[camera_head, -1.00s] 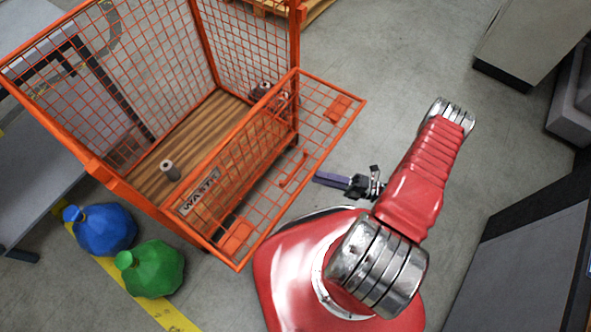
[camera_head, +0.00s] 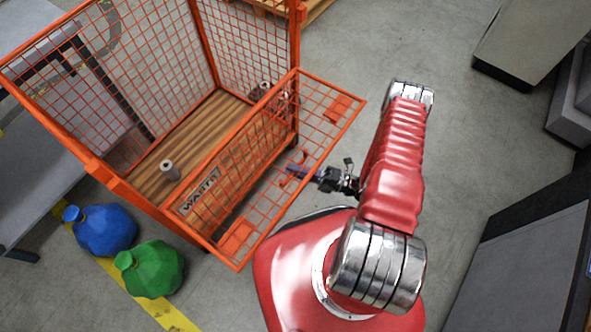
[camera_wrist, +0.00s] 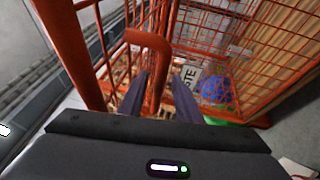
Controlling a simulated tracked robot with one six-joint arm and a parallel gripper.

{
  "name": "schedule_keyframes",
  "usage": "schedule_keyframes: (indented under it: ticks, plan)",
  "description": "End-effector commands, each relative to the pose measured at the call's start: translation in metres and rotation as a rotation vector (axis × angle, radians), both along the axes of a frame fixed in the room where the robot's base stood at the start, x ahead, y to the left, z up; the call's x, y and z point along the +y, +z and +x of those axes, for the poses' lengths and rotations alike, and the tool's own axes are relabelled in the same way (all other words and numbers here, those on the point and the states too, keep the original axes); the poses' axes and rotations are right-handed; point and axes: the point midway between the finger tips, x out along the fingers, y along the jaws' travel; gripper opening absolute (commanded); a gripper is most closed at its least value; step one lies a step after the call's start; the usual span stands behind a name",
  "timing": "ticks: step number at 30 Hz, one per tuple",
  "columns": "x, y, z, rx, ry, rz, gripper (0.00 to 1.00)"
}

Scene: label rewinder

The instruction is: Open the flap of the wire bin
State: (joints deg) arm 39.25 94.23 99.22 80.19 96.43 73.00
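The orange wire bin (camera_head: 218,55) stands at the upper left in the head view. Its mesh flap (camera_head: 320,125) juts out from the front toward me; its exact tilt is hard to tell. A red-orange handle (camera_head: 303,155) is near the middle of the flap's outer edge. My gripper (camera_head: 292,171) is at this handle. In the wrist view my gripper (camera_wrist: 160,98) is open, its two dark fingers apart with the orange handle bar (camera_wrist: 158,62) running between them. I cannot tell whether either finger touches it. A WASTE sign (camera_wrist: 190,80) shows beyond.
A blue sack (camera_head: 105,230) and a green sack (camera_head: 152,268) lie on the floor left of the flap. Small rolls (camera_head: 170,170) lie inside the bin. Grey cabinets (camera_head: 525,40) stand at the right.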

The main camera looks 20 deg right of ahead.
Motion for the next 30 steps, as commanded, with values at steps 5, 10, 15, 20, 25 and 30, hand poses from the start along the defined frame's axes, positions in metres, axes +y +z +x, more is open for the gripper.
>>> schedule_keyframes:
  ticks: [5, 10, 15, 20, 25, 30]
  plan:
    - [0.0009, 0.0002, 0.0004, 0.0, 0.0, 0.0, 0.31]
    - [0.0007, 0.0002, 0.0003, 0.0, 0.0, 0.0, 0.27]
    - [0.0006, 0.0002, 0.0002, 0.0, 0.0, 0.0, 0.15]
    - [0.0006, -0.0001, 0.0002, 0.001, 0.0, -0.001, 0.04]
    - [0.0005, -0.0006, 0.0001, 0.001, 0.0, -0.002, 0.0]
    - [0.0005, -0.0012, 0.0001, 0.003, -0.001, -0.003, 0.0]
